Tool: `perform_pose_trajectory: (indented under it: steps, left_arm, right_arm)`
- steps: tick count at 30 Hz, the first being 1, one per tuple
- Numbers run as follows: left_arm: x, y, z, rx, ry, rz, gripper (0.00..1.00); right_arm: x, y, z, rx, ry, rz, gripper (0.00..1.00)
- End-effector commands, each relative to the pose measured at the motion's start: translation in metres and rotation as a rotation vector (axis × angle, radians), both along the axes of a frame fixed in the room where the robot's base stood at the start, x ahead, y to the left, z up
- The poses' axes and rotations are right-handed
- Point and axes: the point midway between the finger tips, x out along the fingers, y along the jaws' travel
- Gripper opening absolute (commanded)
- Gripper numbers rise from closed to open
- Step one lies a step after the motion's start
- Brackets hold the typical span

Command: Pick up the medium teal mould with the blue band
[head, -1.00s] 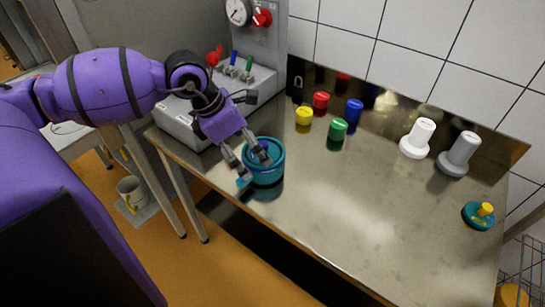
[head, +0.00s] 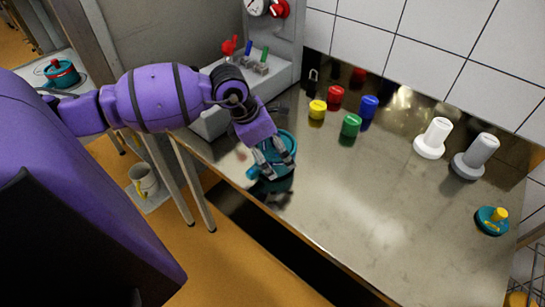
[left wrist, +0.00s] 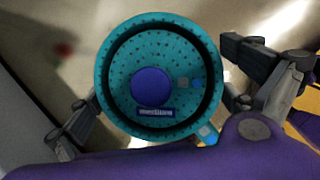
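A round teal mould (head: 288,139) stands near the left front edge of the steel table, partly hidden by my left gripper (head: 275,168). In the left wrist view the mould (left wrist: 185,35) is seen from above, with a speckled inside and a round blue disc on its floor. My left gripper (left wrist: 160,108) also shows there, its fingers spread on opposite sides of the mould. I cannot tell whether they touch its wall. A band around the outside cannot be made out. My right gripper is not in view.
Yellow (head: 317,110), red (head: 335,95), blue (head: 369,107) and green (head: 351,125) pieces stand behind. White (head: 433,138) and grey (head: 476,157) plungers and a teal piece with yellow knob (head: 491,221) are right. Another teal mould (head: 62,75) is far left. The table middle is clear.

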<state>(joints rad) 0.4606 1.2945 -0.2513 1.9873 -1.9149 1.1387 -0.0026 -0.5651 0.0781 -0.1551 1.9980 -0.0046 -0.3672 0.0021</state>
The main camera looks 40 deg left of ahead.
Motion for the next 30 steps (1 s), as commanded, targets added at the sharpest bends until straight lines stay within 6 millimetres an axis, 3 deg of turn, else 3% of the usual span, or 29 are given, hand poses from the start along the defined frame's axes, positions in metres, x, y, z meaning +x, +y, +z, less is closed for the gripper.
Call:
perform_pose_trajectory:
  steps: [1, 9, 20, 30]
  left_arm:
    - [0.0, 0.0, 0.0, 0.0, 0.0, 0.0, 0.92]
    - [0.0, 0.0, 0.0, -0.001, 0.001, 0.001, 0.57]
    - [0.001, 0.0, 0.005, -0.001, -0.003, 0.0, 0.57]
    - [-0.004, -0.002, 0.039, 0.002, -0.004, -0.003, 0.57]
  right_arm:
    - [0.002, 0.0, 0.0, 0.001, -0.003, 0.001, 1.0]
    - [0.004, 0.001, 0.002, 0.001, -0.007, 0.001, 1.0]
    - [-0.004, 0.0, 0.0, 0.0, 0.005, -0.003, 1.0]
    - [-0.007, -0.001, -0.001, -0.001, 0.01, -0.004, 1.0]
